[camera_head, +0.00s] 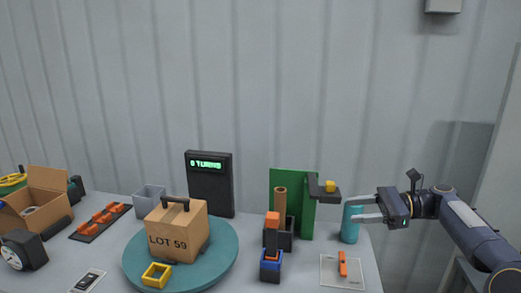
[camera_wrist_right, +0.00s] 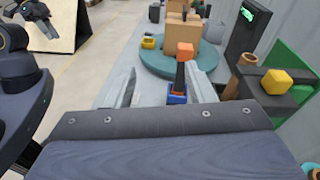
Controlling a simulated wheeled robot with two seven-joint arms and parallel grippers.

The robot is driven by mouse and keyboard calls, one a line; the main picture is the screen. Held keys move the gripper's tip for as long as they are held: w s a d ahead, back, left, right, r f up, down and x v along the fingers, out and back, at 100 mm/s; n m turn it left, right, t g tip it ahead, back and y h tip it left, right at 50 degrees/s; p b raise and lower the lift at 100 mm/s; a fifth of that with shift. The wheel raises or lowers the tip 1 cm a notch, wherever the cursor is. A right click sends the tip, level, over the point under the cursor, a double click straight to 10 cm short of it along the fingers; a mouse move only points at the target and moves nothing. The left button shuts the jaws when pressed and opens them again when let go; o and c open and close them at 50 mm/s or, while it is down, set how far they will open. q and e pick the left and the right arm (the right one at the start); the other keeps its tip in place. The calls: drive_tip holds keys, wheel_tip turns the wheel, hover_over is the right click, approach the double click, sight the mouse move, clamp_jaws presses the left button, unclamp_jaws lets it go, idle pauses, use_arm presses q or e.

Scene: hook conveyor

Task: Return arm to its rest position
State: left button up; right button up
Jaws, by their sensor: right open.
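My right gripper (camera_head: 352,210) reaches in from the right in the head view. Its two fingers are spread apart with nothing seen held between them. They are near the upper part of a teal cylinder (camera_head: 350,229), in front of or beside it; I cannot tell whether they touch. In the right wrist view the open fingers (camera_wrist_right: 163,92) point over the table toward a blue holder (camera_wrist_right: 177,99) with an orange-topped dark tool. The right arm (camera_head: 470,232) is stretched out above the table's right end. My left gripper is not in the head view.
A teal turntable (camera_head: 222,262) carries a box marked LOT 59 (camera_head: 178,232) and a yellow frame (camera_head: 156,275). A green panel (camera_head: 308,205) and a dark bracket with a yellow block (camera_head: 330,186) stand close left of the gripper. An orange piece (camera_head: 342,264) lies on a pale square below.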

drive_tip(key=s+a+n+t+h, duration=0.1)
drive_tip(key=s+a+n+h, duration=0.25)
drive_tip(key=s, duration=0.55)
drive_tip(key=s+a+n+h, duration=0.2)
drive_tip(key=s+n+h, duration=0.2)
drive_tip(key=s, duration=0.5)
drive_tip(key=s+f+n+t+h, duration=0.1)
drive_tip(key=s+f+n, duration=0.3)
drive_tip(key=s, duration=0.5)
drive_tip(key=s+d+f+n+t+h, duration=0.1)
drive_tip(key=s+f+n+h, duration=0.2)
drive_tip(key=s+f, duration=0.6)
drive_tip(key=shift+s+n+t+h, duration=0.2)
drive_tip(key=shift+n+t+h, duration=0.2)
drive_tip(key=shift+n, duration=0.45)
